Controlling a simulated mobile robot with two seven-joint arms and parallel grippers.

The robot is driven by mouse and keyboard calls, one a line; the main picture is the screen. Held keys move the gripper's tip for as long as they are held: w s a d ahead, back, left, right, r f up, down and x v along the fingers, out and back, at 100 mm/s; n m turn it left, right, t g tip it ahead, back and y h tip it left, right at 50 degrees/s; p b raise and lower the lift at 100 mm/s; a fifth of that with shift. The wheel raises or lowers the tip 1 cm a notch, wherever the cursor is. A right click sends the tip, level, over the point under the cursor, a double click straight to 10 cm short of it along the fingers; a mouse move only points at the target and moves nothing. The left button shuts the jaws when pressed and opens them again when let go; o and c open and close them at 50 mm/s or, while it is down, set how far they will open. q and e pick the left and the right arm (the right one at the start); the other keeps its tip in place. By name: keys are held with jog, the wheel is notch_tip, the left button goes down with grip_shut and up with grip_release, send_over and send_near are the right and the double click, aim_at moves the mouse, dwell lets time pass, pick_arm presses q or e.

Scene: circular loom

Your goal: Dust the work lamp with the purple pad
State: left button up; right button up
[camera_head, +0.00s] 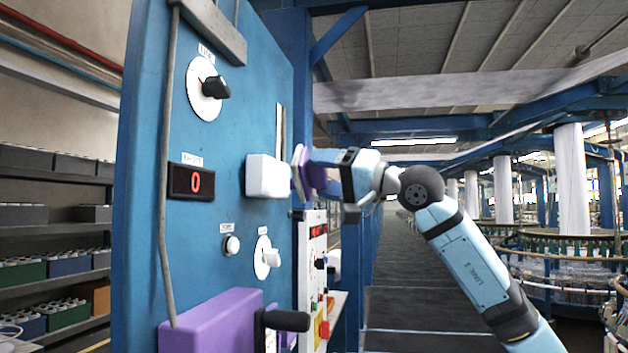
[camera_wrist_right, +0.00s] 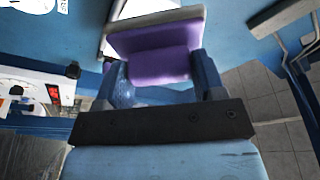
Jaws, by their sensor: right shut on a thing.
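The work lamp (camera_head: 267,176) appears to be the white box-shaped fixture on the face of the blue panel. It also shows in the right wrist view (camera_wrist_right: 158,20), behind the pad. The purple pad (camera_head: 303,172) is held upright by my right gripper (camera_head: 320,171), just right of the lamp. In the right wrist view the pad (camera_wrist_right: 153,55) sits between the two fingers, which are shut on it. The pad covers part of the lamp there. The pad's pale front edge is at or very close to the lamp; I cannot tell whether they touch. My left gripper is not in view.
A purple box (camera_head: 208,318) with a black handle (camera_head: 285,320) juts out below. Open aisle floor (camera_head: 410,290) lies to the right.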

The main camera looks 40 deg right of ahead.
dwell(0.3)
jog(key=shift+s+d+b, duration=0.6)
jog(key=shift+s+d, duration=0.45)
jog(key=shift+s, duration=0.15)
